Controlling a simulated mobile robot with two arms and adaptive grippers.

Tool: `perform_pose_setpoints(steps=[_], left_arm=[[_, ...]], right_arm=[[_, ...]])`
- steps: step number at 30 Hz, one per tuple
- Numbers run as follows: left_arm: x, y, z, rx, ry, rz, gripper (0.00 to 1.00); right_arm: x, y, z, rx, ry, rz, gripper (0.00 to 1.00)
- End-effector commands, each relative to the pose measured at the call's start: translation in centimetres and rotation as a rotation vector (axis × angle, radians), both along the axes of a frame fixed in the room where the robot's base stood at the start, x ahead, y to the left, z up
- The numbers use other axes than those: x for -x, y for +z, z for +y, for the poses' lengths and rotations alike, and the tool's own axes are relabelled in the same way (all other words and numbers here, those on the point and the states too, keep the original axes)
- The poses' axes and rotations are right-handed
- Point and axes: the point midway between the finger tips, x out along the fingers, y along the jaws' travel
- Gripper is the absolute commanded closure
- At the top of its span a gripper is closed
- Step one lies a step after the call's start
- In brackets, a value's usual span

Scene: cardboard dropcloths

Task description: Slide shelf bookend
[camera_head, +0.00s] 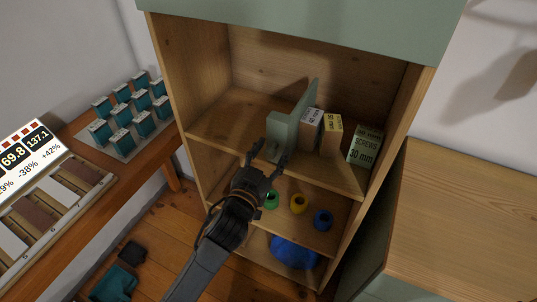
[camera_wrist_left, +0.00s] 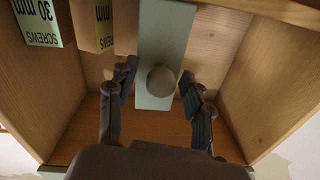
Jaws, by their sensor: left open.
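A grey-green bookend (camera_head: 285,133) stands upright on the upper open shelf (camera_head: 228,128) of the wooden cabinet, left of a short row of boxes. In the left wrist view the bookend (camera_wrist_left: 163,28) shows a round grey knob (camera_wrist_left: 163,80) on its front. My left gripper (camera_head: 277,158) is at the shelf's front edge, just before the bookend's lower front. In the left wrist view my left gripper (camera_wrist_left: 157,92) is open, with one finger on each side of the knob and gaps to it. My right gripper is not seen.
Boxes stand right of the bookend: a whitish one (camera_head: 309,130), a yellow one (camera_head: 331,135) and a screws box (camera_head: 364,146). The shelf left of the bookend is clear. A cabinet side wall (camera_head: 398,125) bounds the right.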

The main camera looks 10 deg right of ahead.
Motion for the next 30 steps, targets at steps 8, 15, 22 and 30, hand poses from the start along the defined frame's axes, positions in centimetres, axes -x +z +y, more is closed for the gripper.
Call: perform_pose_setpoints(steps=[8, 15, 22, 30], left_arm=[[2.8, -0.1, 1.8, -0.001, 0.000, 0.002, 0.50], [7.3, -0.1, 4.6, 0.000, -0.001, 0.004, 0.50], [9.6, -0.1, 6.2, -0.001, 0.000, 0.002, 0.50], [10.1, 0.0, 6.5, 0.000, 0.000, 0.000, 0.50]], right_arm=[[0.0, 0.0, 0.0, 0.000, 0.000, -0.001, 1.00], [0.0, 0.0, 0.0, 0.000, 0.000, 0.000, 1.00], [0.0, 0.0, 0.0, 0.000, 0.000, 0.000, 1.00], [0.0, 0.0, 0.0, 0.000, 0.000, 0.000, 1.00]])
